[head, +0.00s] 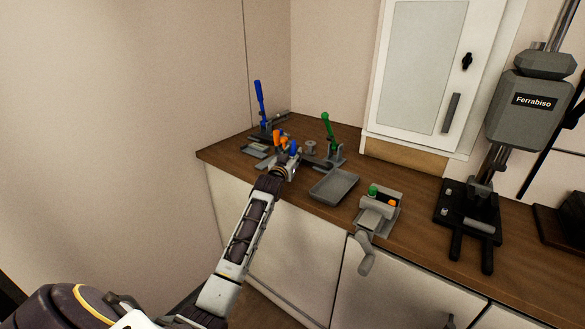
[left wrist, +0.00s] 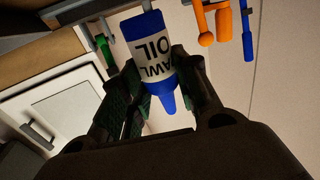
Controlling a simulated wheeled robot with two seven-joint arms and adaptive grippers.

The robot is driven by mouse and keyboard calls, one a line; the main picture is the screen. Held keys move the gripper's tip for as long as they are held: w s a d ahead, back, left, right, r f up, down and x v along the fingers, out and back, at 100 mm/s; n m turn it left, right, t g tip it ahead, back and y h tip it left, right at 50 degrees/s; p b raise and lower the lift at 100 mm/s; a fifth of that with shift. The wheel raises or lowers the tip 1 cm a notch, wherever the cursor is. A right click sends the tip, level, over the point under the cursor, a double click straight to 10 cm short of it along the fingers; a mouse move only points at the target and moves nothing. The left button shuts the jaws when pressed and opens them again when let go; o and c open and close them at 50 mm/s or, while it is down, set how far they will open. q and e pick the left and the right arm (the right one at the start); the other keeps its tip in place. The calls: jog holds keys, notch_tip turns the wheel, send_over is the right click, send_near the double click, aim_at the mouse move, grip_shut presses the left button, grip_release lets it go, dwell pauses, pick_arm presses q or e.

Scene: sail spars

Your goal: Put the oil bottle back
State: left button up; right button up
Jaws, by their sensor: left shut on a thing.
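The oil bottle (left wrist: 152,45) is blue with a white label reading "OIL" and a pointed blue nozzle. In the left wrist view it sits between the fingers of my left gripper (left wrist: 160,80), which is shut on it. That view is upside down, so the bottle stands about upright. In the head view my left gripper (head: 287,165) is over the back left part of the bench, close to the orange and blue handles. The gripper mostly hides the bottle there. I cannot tell whether its base touches anything. My right gripper is not in view.
On the wooden bench (head: 325,212) are a blue lever (head: 260,103), a green-handled lever (head: 328,128), a grey tray (head: 334,187), a cranked device (head: 378,212) and a black stand (head: 467,222). Orange handles (left wrist: 222,25) and a blue handle (left wrist: 248,35) are close to the bottle. A white cabinet (head: 425,62) hangs behind.

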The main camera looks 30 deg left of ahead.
pick_arm(q)
jog(key=shift+f, duration=2.45)
jog(key=shift+f, duration=0.1)
jog(key=o, duration=1)
jog(key=shift+s, duration=0.1)
jog(key=shift+v, duration=5.9)
